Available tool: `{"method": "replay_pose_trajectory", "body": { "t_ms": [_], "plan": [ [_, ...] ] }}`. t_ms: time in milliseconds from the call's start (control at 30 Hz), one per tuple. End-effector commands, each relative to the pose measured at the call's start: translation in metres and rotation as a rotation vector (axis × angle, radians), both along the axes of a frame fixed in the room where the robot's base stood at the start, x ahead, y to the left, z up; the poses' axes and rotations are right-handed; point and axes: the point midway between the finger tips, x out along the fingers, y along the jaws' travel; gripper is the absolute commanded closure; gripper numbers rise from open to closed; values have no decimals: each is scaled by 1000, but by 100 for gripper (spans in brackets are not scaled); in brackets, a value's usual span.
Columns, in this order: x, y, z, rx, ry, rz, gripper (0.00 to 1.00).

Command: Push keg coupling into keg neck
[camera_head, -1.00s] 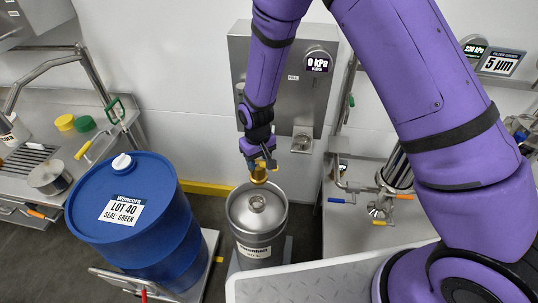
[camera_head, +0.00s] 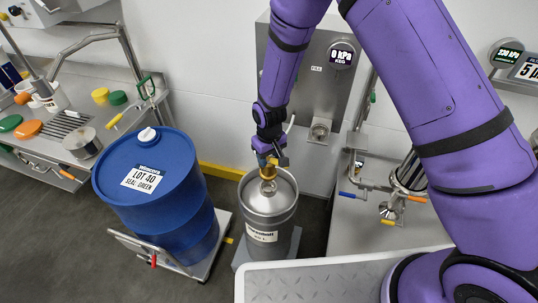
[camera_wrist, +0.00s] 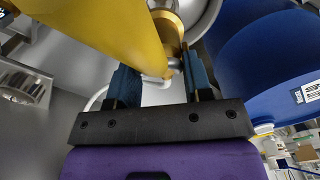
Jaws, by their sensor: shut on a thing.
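The steel keg (camera_head: 268,208) stands upright on a low grey stand, with its neck (camera_head: 268,186) at the top centre. My gripper (camera_head: 268,160) is directly above the neck, pointing down. It is shut on the brass-yellow keg coupling (camera_head: 268,172), whose lower end is at the neck; I cannot tell how deep it sits. In the wrist view the yellow coupling (camera_wrist: 115,35) is large and close, beside the dark fingers of my gripper (camera_wrist: 160,85). The keg's rim (camera_wrist: 205,25) shows behind it, and the neck is mostly hidden there.
A blue drum (camera_head: 155,195) stands on a platform left of the keg. A steel panel with a 0 kPa keg gauge (camera_head: 341,56) is on the wall behind. Steel counters with valves flank both sides. A pale tread-plate surface (camera_head: 340,275) lies in front right.

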Motion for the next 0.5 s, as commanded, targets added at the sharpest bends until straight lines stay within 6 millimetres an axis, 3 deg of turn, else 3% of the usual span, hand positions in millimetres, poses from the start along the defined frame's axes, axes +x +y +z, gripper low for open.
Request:
{"method": "replay_pose_trajectory", "body": {
  "t_ms": [500],
  "plan": [
    [0, 0, -37, 0, 0, 0, 100]
  ]
}}
